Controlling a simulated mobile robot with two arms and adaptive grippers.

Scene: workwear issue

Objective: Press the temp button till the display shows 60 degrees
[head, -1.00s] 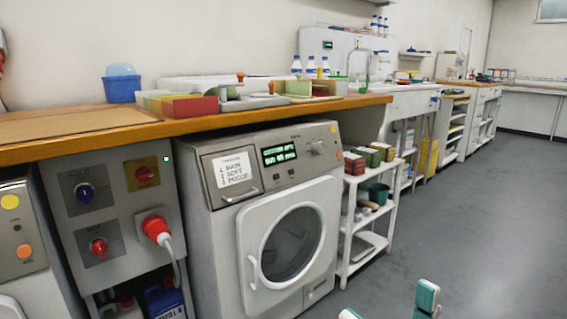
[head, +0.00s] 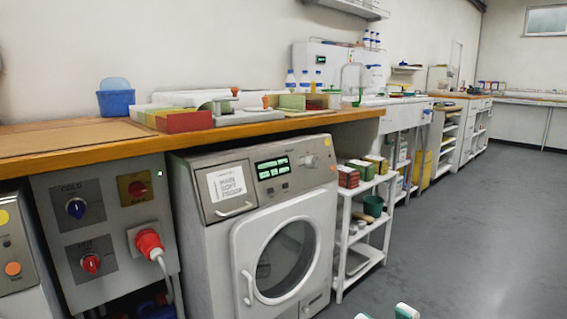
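The washing machine (head: 205,245) stands under the wooden counter, its round door shut. Its green-lit display (head: 272,168) is on the upper panel; the digits are too small to read surely. Small buttons (head: 278,188) sit just below the display; their labels cannot be read, so I cannot tell which is temp. A knob (head: 310,161) is to the right of the display. Two teal-and-white fingertips of my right gripper (head: 384,313) show at the bottom edge, apart with nothing between them, well below and right of the panel. My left gripper is not in view.
A control box with a red plug (head: 149,241) and cable stands left of the machine. A white shelf cart (head: 346,215) with boxes and a green pot is close on the right. The counter (head: 100,133) overhangs the machine top. Grey floor (head: 460,230) is free at right.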

